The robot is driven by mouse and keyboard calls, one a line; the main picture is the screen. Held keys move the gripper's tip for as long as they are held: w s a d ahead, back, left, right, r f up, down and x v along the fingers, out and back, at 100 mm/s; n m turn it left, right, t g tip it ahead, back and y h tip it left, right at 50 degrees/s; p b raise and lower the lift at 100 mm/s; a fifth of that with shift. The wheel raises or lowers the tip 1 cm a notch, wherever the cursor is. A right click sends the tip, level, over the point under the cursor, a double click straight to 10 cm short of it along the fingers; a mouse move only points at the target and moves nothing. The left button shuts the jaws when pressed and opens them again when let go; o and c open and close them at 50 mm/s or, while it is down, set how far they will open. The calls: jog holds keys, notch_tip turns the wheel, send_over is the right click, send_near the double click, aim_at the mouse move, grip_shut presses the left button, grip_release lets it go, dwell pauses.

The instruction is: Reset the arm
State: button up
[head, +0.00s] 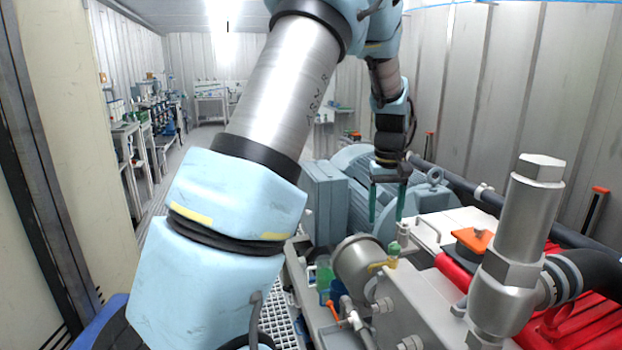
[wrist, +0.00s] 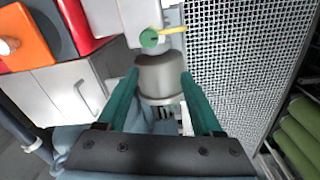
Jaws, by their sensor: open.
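My gripper (head: 387,203) hangs at the end of my raised, bent arm, with its two green fingers pointing down. It is open, with a clear gap between the fingers and nothing held. In the head view it is above the machinery, in front of the blue-grey motor (head: 352,165). In the wrist view my gripper (wrist: 160,85) has a round grey metal housing (wrist: 160,75) below, between and beyond its fingers. A green-topped valve with a yellow handle (wrist: 150,38) is just past the fingertips. It also shows in the head view (head: 393,250).
A large metal fitting (head: 518,225) stands upright at the right, beside red machinery (head: 570,325). An orange block (head: 472,240) sits on the red part. Grating (wrist: 240,60) covers the floor. Benches with equipment (head: 150,120) line the left wall. Corrugated walls enclose the room.

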jog(key=s+a, duration=0.5)
jog(key=a, duration=0.3)
jog(key=s+a+f+m+t, duration=0.1)
jog(key=s+a, duration=0.4)
jog(key=a, duration=0.3)
jog(key=s+a, duration=0.5)
jog(key=a, duration=0.3)
jog(key=shift+s+a+f, duration=0.2)
jog(key=shift+s+f, duration=0.05)
